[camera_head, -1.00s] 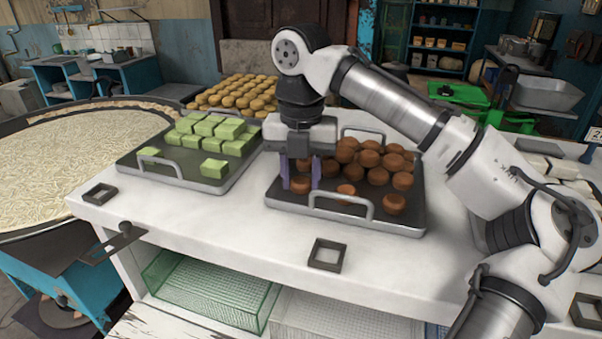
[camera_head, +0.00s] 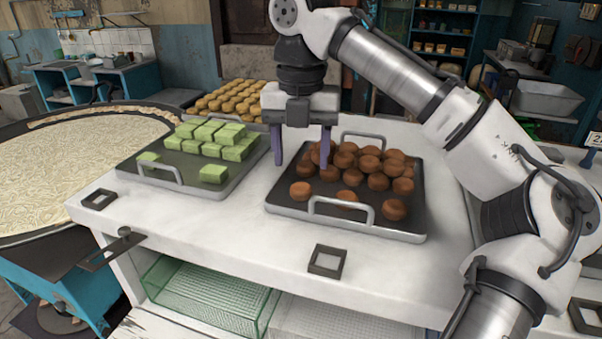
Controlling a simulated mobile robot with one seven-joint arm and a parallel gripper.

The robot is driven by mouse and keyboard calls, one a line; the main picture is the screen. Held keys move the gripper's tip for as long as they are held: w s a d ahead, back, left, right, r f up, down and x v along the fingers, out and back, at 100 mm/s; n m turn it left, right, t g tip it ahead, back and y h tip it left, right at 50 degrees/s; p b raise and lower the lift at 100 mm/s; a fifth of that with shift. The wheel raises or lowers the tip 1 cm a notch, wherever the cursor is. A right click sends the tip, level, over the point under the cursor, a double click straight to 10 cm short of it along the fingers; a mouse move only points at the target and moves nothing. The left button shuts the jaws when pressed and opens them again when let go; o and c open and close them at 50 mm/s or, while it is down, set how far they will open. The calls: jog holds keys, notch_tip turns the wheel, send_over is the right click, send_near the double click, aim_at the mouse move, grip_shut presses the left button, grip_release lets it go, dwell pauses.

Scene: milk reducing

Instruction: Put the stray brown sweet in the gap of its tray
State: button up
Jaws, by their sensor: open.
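The brown sweets (camera_head: 378,181) sit in several rows on a dark tray (camera_head: 290,208) with metal handles. In the front row, one brown sweet (camera_head: 300,191) is at the left, one (camera_head: 346,197) is partly behind the front handle, and one (camera_head: 394,209) is at the right. I see no brown sweet off the tray. My gripper (camera_head: 302,164) is open and empty, its purple fingers spread wide. It hangs above the tray's left part, with the left finger over the tray's left edge and the right finger in front of the sweets.
A tray of green sweets (camera_head: 213,173) stands at the left, and yellow sweets (camera_head: 232,98) lie behind. Square frames lie on the white counter (camera_head: 240,228), one (camera_head: 327,261) at its front. A large round pan (camera_head: 70,160) is at far left.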

aim_at(301, 187)
notch_tip(301, 187, up, 6)
jog(key=shift+r+p, duration=0.2)
jog(key=shift+p, duration=0.2)
jog(key=shift+s+f, duration=0.1)
dwell(0.4)
